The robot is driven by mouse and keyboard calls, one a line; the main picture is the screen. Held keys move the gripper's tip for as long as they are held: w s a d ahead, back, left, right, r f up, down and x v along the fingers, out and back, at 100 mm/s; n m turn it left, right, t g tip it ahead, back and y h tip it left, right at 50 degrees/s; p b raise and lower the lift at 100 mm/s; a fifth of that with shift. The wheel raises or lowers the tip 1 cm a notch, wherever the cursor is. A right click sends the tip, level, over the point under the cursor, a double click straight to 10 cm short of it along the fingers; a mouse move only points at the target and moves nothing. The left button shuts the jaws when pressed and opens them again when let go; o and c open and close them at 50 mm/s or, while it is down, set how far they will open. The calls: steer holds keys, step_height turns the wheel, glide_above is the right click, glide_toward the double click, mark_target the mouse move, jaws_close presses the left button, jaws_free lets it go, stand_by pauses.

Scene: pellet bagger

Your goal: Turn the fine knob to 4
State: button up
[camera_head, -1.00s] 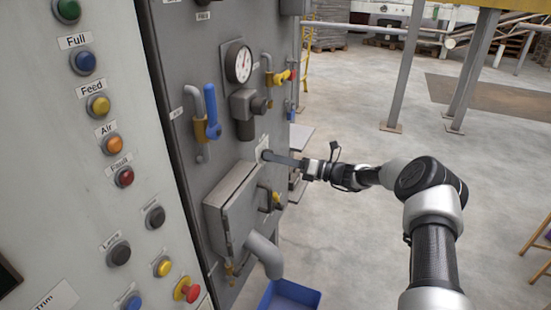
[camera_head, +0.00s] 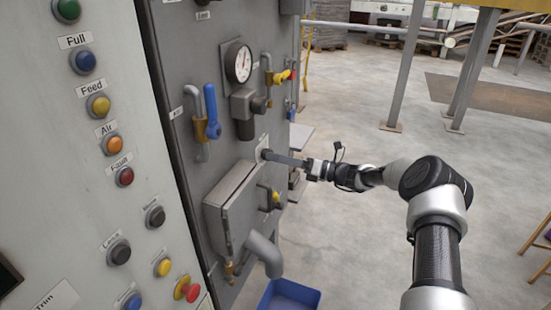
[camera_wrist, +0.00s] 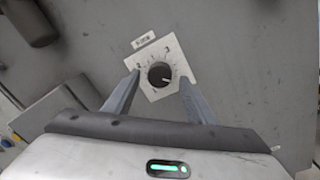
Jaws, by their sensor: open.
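The fine knob (camera_wrist: 160,74) is a round black knob on a square white dial plate (camera_wrist: 172,53) with numbers around it. A small label above the plate is too blurred to read. In the wrist view the knob's pale pointer line points right and slightly down, past the 3. My gripper (camera_wrist: 153,92) is open, with one finger on each side of the knob and a gap showing on both sides. In the head view my gripper (camera_head: 284,158) reaches the grey panel at the plate (camera_head: 262,148), and the knob itself is hard to make out.
A grey hatch box (camera_head: 232,205) juts out just below the plate. A pressure gauge (camera_head: 239,62), a blue-handled valve (camera_head: 211,112) and a dark regulator (camera_head: 246,110) are above. A blue bin (camera_head: 290,296) stands below the spout.

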steer(key=v, duration=1.6)
steer(key=shift+d, duration=0.1)
